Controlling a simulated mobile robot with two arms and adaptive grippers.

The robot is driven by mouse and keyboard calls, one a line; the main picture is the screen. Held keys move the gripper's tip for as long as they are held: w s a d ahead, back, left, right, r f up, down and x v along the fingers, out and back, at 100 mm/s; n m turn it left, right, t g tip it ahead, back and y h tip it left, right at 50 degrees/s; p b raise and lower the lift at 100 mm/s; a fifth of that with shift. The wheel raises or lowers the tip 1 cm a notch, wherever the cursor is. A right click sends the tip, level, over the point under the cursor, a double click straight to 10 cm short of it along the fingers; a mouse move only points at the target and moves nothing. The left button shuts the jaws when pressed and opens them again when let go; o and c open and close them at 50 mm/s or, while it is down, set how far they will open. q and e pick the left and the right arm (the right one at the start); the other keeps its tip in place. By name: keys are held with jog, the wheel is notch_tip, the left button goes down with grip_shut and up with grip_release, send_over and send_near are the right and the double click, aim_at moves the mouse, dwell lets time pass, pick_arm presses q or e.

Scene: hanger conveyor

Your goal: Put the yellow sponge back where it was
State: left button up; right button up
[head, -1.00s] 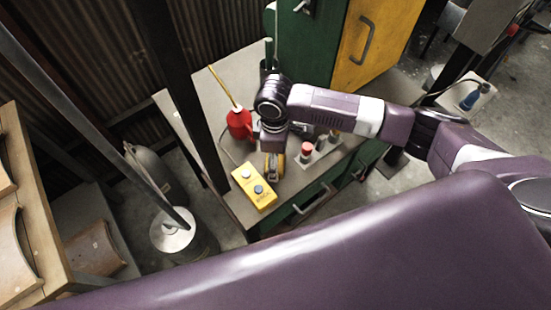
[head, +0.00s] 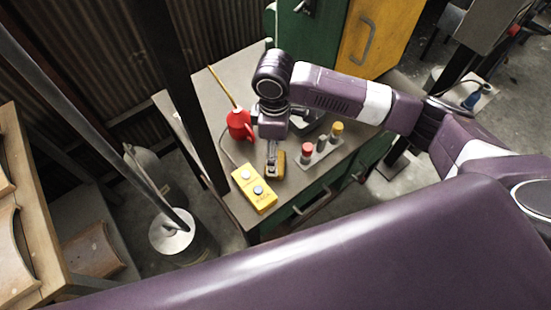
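A small yellow-brown block, which looks like the yellow sponge (head: 280,164), is at the front part of the grey tabletop, just right of the yellow button box. My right gripper (head: 272,172) comes down from above and overlaps the sponge's left side in the head view. Its fingers look close together, but I cannot tell whether they grip the sponge or are only beside it. Whether the sponge touches the tabletop is also unclear. My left gripper is not in view.
The yellow button box (head: 254,190) sits at the table's front left corner. A red oil can (head: 239,124) stands behind it. A holder with red, grey and yellow-topped items (head: 322,150) is to the right. A dark post (head: 184,95) rises at the table's left side.

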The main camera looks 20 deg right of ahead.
notch_tip(320, 180, up, 6)
jog(key=shift+r+b, duration=0.15)
jog(key=shift+b, duration=0.15)
jog(key=shift+a, duration=0.1)
dwell(0.3)
